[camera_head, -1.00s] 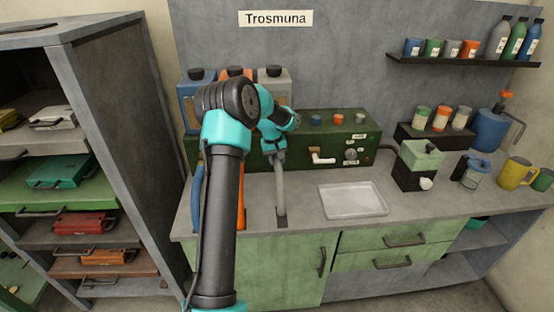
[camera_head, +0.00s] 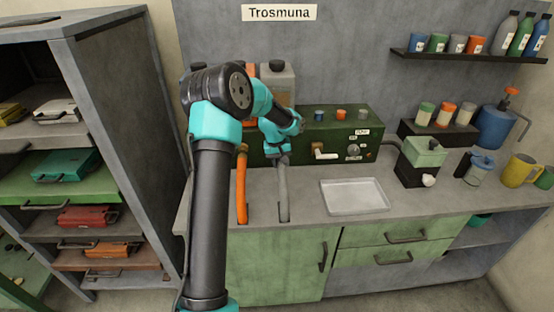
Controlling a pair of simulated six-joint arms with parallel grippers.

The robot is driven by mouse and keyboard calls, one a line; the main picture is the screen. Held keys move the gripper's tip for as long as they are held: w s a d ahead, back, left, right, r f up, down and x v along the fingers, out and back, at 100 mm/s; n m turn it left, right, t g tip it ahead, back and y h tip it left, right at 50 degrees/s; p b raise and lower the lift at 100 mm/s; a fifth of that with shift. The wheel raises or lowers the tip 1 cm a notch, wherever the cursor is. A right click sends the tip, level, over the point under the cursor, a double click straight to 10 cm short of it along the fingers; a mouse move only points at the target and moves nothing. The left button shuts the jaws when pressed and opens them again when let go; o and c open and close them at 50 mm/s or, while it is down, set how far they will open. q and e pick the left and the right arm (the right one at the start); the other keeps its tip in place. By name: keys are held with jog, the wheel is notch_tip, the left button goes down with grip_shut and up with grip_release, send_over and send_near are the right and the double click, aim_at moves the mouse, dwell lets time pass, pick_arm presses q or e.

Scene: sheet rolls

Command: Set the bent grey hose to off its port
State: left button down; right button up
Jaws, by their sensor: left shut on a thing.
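The bent grey hose (camera_head: 283,190) rises from a slot in the worktop in front of the green machine (camera_head: 341,129). My left gripper (camera_head: 282,157) is shut on the upper end of the hose, close to the machine's front. My own arm and gripper hide the hose's top end and its port, so I cannot tell whether they are joined. My right gripper is out of view.
An orange hose (camera_head: 241,190) stands left of the grey one. A white spout (camera_head: 325,154) and a dial (camera_head: 353,150) are on the machine's front. A shallow tray (camera_head: 354,205) lies to the right. Bare worktop lies around the tray.

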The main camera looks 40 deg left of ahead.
pick_arm(q)
jog(key=shift+s+d, duration=0.15)
jog(key=shift+d, duration=0.05)
jog(key=c, duration=1)
grip_release()
jog(key=o, duration=0.3)
notch_tip(320, 180, up, 17)
jog(key=s+a, duration=0.2)
jog(key=shift+w+d, duration=0.1)
